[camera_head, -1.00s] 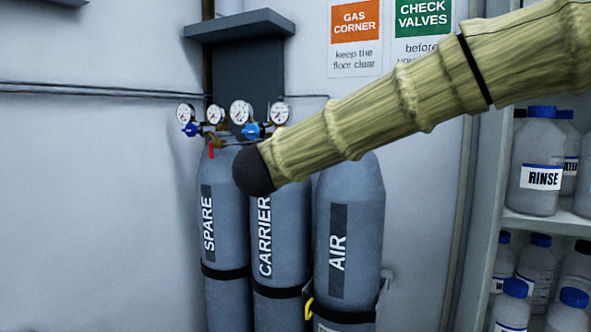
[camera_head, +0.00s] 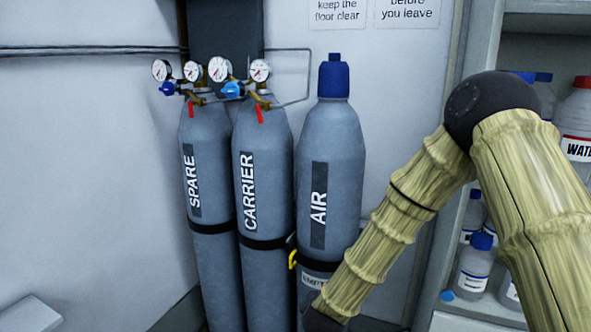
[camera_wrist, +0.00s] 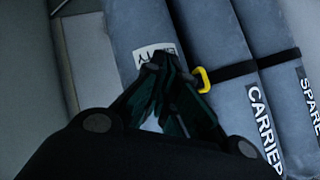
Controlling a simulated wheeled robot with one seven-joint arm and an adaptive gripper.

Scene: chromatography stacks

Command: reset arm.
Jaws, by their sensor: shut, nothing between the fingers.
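My arm shows in the head view, bent at a dark elbow at the right, with its forearm slanting down and left. My gripper is beyond the arm's lower end and hidden in that view. In the wrist view my gripper (camera_wrist: 160,68) has its dark fingers together and nothing held. It points at the lower part of the AIR cylinder (camera_head: 330,165), beside the cylinder's white label (camera_wrist: 152,48). I cannot tell whether it touches the cylinder.
The CARRIER cylinder (camera_head: 263,175) and SPARE cylinder (camera_head: 207,180) stand left of AIR, strapped, with gauges (camera_head: 218,69) on top. A yellow hook (camera_wrist: 203,80) hangs at the strap. A shelf (camera_head: 480,312) with bottles (camera_head: 474,262) stands at the right. Open wall is at the left.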

